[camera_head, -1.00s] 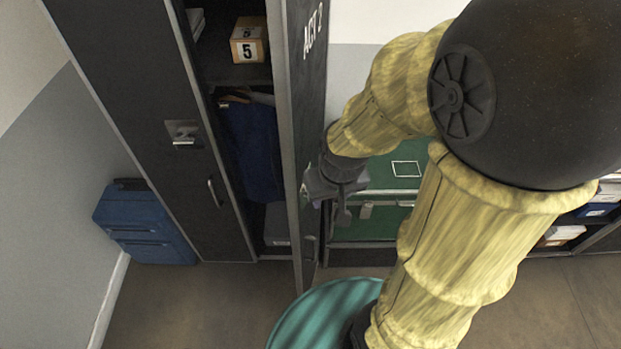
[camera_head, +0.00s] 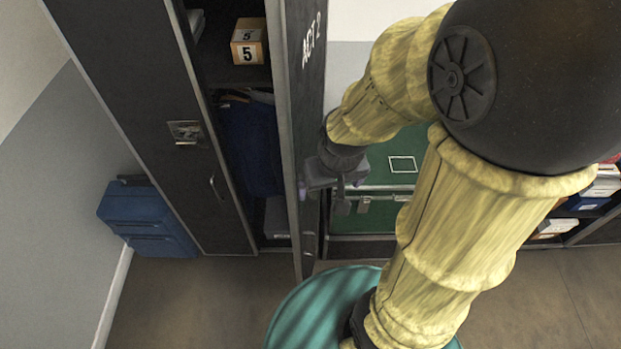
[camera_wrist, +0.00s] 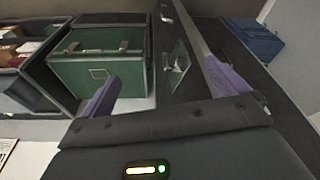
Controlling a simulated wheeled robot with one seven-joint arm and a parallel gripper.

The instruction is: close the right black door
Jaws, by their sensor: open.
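The right black door (camera_head: 306,130), marked "ACT 2", stands swung open, nearly edge-on in the head view. Its outer face and a metal latch plate (camera_wrist: 178,66) show in the wrist view. My gripper (camera_head: 322,194) is at the door's free edge, below the lettering. Its jaws are open, with one purple finger on each side of the door edge in the wrist view (camera_wrist: 162,74). I cannot tell whether either finger touches the door. The left black door (camera_head: 150,110) is shut.
The open locker holds a numbered box (camera_head: 247,42) and dark blue clothing (camera_head: 250,145). A green case (camera_head: 395,172) stands right of the door. A blue suitcase (camera_head: 148,220) stands at the left wall.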

